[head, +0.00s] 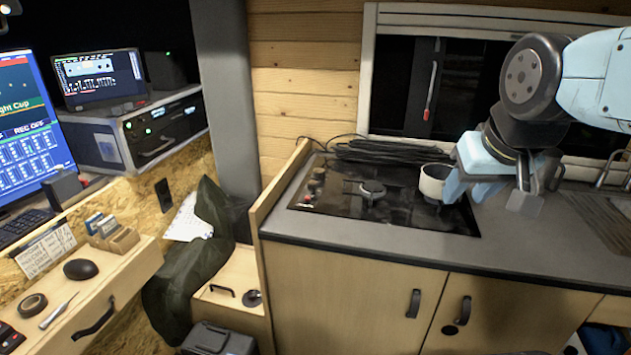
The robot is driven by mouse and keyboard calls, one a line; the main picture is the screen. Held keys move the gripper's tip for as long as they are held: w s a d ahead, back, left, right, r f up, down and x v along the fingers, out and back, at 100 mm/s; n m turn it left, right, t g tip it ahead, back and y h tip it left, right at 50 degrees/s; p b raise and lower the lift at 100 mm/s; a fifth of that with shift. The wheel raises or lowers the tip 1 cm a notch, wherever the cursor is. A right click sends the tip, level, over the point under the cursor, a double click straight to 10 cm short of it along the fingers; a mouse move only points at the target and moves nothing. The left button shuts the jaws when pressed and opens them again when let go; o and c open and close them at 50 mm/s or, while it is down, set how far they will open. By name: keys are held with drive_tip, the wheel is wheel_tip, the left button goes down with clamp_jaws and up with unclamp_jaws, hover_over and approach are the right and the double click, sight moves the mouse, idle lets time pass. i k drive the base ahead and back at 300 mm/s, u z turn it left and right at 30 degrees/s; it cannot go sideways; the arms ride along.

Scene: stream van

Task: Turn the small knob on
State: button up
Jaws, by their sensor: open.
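A dark glass cooktop (345,208) is set in the grey counter. Several small knobs (315,183) stand in a row along its left edge, some with red parts. They are too small to tell how each is turned, or which is the task's small knob. My gripper (492,195) is open at the right of the head view, over the counter at the cooktop's right side. It is well to the right of the knobs, with nothing visible between its fingers. Its fingers partly overlap a white pot in this view.
The white pot (433,181) stands at the cooktop's right, beside a burner (372,189). A coiled black cable (390,150) lies along the back. A wooden panel (272,190) rises at the counter's left edge, close to the knobs. The counter's front strip is clear.

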sight(312, 184)
drive_tip(key=u, duration=0.5)
drive_tip(key=k, duration=1.25)
drive_tip(key=u, duration=0.8)
drive_tip(key=i, duration=1.55)
drive_tip(key=z, duration=0.8)
drive_tip(key=i, duration=0.4)
drive_tip(key=z, duration=0.3)
drive_tip(key=k, duration=0.85)
drive_tip(key=z, duration=0.15)
drive_tip(key=i, duration=0.15)
